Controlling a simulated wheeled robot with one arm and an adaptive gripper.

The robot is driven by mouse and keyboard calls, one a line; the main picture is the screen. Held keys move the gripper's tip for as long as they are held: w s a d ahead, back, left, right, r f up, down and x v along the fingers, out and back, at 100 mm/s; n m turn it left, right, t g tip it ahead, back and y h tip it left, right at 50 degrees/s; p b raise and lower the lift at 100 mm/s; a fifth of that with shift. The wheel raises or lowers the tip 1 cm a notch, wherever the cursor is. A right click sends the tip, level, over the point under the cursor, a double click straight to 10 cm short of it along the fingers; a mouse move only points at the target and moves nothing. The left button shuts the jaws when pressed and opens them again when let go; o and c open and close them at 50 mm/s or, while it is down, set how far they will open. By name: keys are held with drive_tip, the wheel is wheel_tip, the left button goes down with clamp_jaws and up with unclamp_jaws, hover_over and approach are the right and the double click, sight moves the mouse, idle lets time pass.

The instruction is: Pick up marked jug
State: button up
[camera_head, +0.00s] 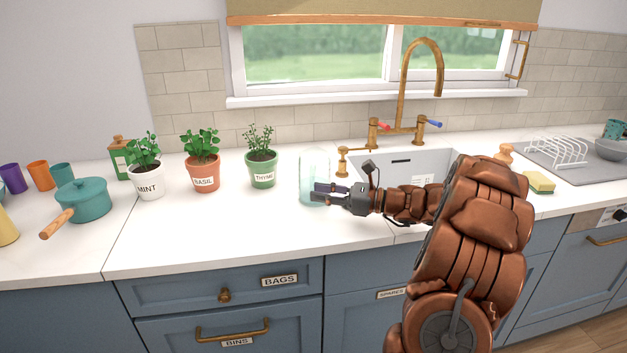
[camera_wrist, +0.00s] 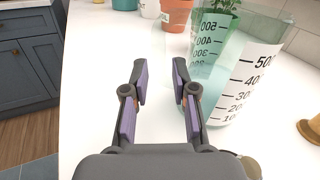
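The marked jug (camera_head: 314,165) is a clear, pale blue-green vessel standing upright on the white counter, left of the sink. In the wrist view the jug (camera_wrist: 243,85) is at the right, with black graduation numbers on it. My gripper (camera_head: 319,192) is in front of the jug in the head view, reaching in from the right and overlapping its lower part. In the wrist view my gripper (camera_wrist: 160,66) is open, with nothing between its fingers. The jug lies to the right of the right finger; whether they touch cannot be told.
Potted thyme (camera_head: 262,167), basil (camera_head: 203,176) and mint (camera_head: 148,180) stand left of the jug. A teal saucepan (camera_head: 82,203) is farther left. The sink (camera_head: 400,167) and brass tap (camera_head: 404,90) are to the right. Counter in front of the pots is clear.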

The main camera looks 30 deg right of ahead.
drive_tip(key=shift+x, duration=1.4)
clamp_jaws()
drive_tip(key=shift+r, duration=0.1)
